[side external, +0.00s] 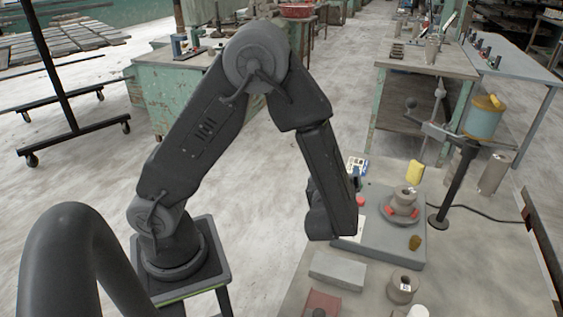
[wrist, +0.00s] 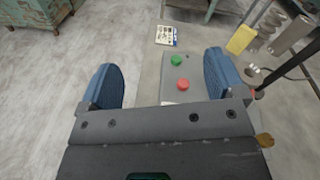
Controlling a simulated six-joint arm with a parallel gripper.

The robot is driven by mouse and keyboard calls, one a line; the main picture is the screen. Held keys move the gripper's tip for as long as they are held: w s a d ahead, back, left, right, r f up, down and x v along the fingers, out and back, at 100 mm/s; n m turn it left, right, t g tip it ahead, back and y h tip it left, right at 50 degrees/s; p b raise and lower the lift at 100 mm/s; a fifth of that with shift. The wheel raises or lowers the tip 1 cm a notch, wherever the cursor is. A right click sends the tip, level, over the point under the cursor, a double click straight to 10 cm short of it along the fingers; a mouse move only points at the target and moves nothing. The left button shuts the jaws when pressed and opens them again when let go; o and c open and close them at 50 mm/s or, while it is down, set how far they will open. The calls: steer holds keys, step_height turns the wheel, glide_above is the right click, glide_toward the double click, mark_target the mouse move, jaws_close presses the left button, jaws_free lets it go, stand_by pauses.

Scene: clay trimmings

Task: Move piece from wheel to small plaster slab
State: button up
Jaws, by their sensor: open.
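A grey-brown clay piece (side external: 404,195) with a hollow top sits upright on the round wheel (side external: 401,222), with red pads around its base. The wheel stands on a grey box on the table. A pale grey slab (side external: 338,271), which looks like the small plaster slab, lies bare in front of the box. My gripper (wrist: 165,78) is open and empty, its blue fingers apart above the box's left side, where a green button (wrist: 176,60) and a red button (wrist: 183,84) show between them. In the side view my arm mostly hides the gripper. In the wrist view the wheel is largely hidden behind the right finger.
A yellow sponge (side external: 415,172) stands behind the wheel. A small brown lump (side external: 415,242) is near the box's right front. Another clay piece (side external: 402,287) and a reddish slab (side external: 322,303) are in front. A tall stand (side external: 455,190) rises at right.

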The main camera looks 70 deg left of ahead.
steer(key=s+a+r+n+g+h, duration=0.1)
steer(key=s+a+r+n+g, duration=0.15)
steer(key=s+n+g, duration=0.3)
steer(key=s+a+r+n+g+h, duration=0.1)
steer(key=s+r+n+g, duration=0.25)
steer(key=s+n, duration=0.35)
steer(key=s+d+r+n+h, duration=0.2)
steer(key=s+d+n+h, duration=0.2)
steer(key=n+h, duration=0.2)
steer(key=shift+d, duration=0.2)
steer(key=shift+o, duration=0.3)
steer(key=s+d+r+n+t+h, duration=0.1)
steer(key=d+r+n+t+h, duration=0.2)
steer(key=d+r+n+h, duration=0.1)
steer(key=shift+d+r, duration=0.45)
steer(key=shift+r, duration=0.35)
